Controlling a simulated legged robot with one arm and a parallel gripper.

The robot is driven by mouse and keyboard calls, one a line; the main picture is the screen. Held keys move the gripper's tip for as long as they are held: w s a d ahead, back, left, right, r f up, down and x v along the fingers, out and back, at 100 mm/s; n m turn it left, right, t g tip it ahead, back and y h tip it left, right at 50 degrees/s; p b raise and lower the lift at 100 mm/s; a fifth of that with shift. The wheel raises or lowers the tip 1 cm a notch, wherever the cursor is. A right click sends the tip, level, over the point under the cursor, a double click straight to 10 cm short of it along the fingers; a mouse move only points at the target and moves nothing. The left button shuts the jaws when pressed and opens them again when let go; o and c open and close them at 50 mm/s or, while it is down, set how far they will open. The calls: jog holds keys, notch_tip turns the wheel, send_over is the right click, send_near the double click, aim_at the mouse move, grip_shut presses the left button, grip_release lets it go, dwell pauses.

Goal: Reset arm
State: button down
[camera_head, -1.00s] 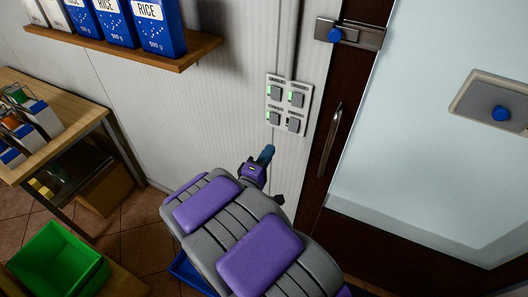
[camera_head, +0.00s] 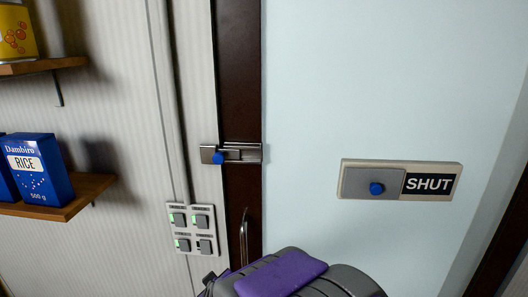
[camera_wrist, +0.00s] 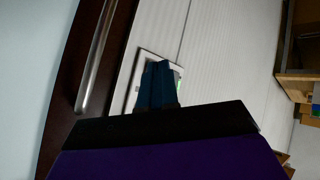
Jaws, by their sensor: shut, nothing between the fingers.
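My gripper (camera_wrist: 157,84) shows in the wrist view as two dark blue fingers side by side, shut with nothing between them. Behind the fingertips is the white switch panel (camera_wrist: 176,70), partly hidden by them. In the head view my purple and grey arm fills the bottom centre, and the fingers are hidden there. The switch panel (camera_head: 193,229) stands on the wall left of the door, with several grey rocker switches and some green lights. I cannot tell the gap between the fingers and the panel.
A shelf (camera_head: 60,208) with blue rice boxes (camera_head: 38,168) juts from the wall at left. A wooden shelf unit (camera_wrist: 296,87) is at right in the wrist view.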

jog(key=s+d+r+m+g+h, duration=0.1)
jog(key=s+d+m+g, duration=0.3)
jog(key=s+d, duration=0.9)
jog(key=s+d+r+m+g+h, duration=0.2)
jog(key=s+d+m+g, duration=0.3)
jog(key=s+d, duration=0.8)
jog(key=s+g, duration=0.2)
jog(key=s, duration=0.5)
jog(key=shift+r+m+b, duration=0.3)
jog(key=shift+r+b, duration=0.1)
jog(key=shift+w+a, duration=0.1)
jog(key=shift+a, duration=0.05)
